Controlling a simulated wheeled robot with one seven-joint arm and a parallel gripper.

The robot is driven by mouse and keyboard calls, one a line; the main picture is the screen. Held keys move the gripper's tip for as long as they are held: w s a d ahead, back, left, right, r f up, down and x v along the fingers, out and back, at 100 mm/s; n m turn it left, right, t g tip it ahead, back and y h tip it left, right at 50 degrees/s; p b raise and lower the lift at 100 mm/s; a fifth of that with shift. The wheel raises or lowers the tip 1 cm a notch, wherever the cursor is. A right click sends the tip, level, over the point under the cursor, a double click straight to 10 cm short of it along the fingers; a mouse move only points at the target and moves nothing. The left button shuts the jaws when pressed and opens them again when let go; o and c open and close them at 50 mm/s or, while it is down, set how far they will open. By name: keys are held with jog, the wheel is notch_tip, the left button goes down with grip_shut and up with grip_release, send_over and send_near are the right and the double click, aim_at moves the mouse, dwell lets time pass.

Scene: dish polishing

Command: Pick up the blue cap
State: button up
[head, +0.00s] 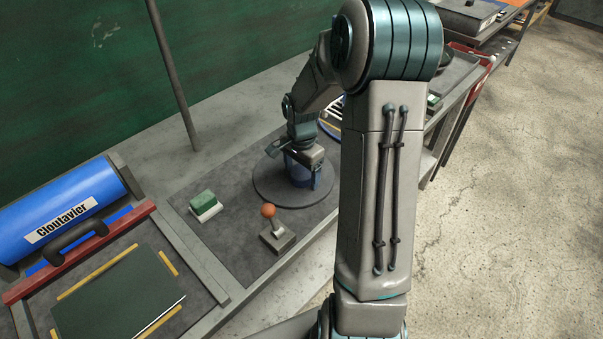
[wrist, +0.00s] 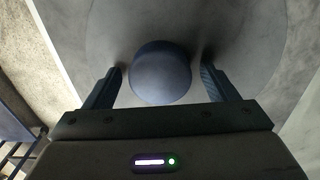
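The blue cap (wrist: 160,77) is a round, dark blue piece in the wrist view, standing on a round grey disc (wrist: 250,30). My gripper (wrist: 160,72) is open around it, one finger on each side, with a narrow gap showing at both sides. In the head view my gripper (head: 305,178) points down over the middle of the disc (head: 270,190). Some blue shows between and beside the fingers there, but the cap is mostly hidden by my gripper.
A joystick with an orange ball (head: 268,211) stands just in front of the disc. A green block on a white base (head: 204,205) lies to the left. A blue cylinder labelled Cloutavier (head: 65,215) and a green board (head: 115,295) are farther left. A grey pole (head: 173,75) rises behind.

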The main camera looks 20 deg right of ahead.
jog(key=c, duration=0.8)
jog(key=shift+r, duration=0.15)
